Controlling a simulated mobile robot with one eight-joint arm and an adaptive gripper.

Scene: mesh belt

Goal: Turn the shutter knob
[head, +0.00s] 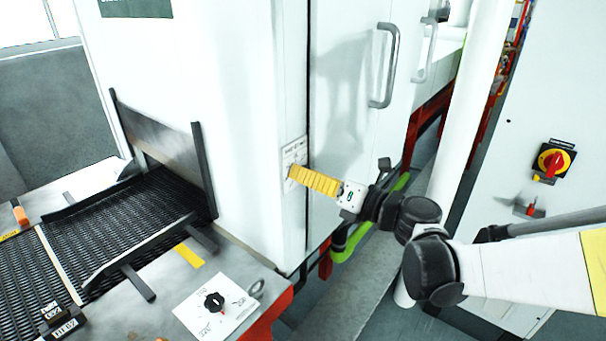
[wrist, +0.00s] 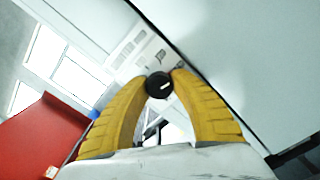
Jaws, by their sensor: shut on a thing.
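A white label plate (head: 294,156) is fixed near the corner of the tall white cabinet. My gripper (head: 291,175), with yellow fingers, reaches to this plate from the right. In the wrist view the fingertips close from both sides on a small black round knob (wrist: 159,85) with a short white mark. The mark lies nearly level, tilted slightly. The plate (wrist: 133,45) shows behind the knob, its print too blurred to read. In the head view my fingers hide the knob.
Another black knob (head: 213,301) sits on a white plate on the bench at front. A dark mesh belt (head: 130,225) runs into the cabinet at left. A cabinet door handle (head: 386,65) stands out above my gripper. A red-yellow rotary switch (head: 553,162) is on the right panel.

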